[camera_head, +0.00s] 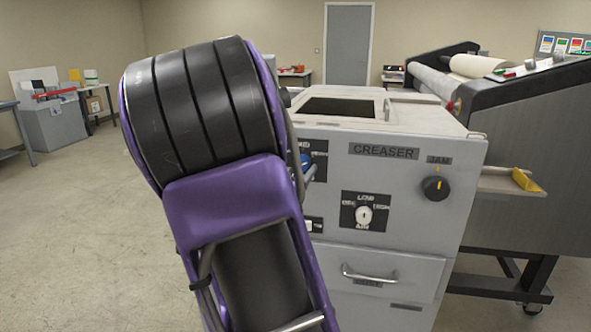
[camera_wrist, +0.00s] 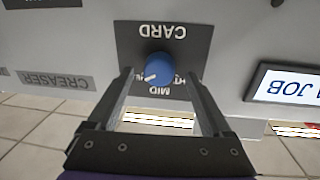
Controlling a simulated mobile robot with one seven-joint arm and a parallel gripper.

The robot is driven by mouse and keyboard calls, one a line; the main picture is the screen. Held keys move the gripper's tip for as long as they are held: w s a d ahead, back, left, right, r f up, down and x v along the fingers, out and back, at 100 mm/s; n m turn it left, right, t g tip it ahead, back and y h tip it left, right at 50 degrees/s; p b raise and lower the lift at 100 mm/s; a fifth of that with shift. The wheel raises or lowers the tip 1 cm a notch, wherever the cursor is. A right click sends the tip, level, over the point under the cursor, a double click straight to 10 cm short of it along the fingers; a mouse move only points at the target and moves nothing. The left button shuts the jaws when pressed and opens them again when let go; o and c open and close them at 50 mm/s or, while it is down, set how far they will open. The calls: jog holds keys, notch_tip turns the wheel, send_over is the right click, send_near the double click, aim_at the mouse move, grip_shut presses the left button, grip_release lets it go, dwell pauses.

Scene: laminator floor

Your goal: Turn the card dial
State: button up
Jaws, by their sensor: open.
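The card dial (camera_wrist: 158,67) is a round blue knob with a white pointer mark. It sits on a dark plate (camera_wrist: 140,32) marked CARD and MID, upside down in the wrist view. The pointer points to the lower left there. My gripper (camera_wrist: 157,76) is open, with one fingertip on each side of the knob. I cannot tell whether the fingertips touch it. In the head view a sliver of the blue dial (camera_head: 304,161) shows beside my purple arm, which hides the gripper and much of the plate.
The grey creaser (camera_head: 420,200) also carries a black JAM knob (camera_head: 435,188), a white key-like dial (camera_head: 364,215) and a drawer handle (camera_head: 370,273). A dark roller machine (camera_head: 530,150) stands close on the right. The floor at left is clear.

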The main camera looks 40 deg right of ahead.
jog(key=shift+x, duration=0.95)
grip_shut()
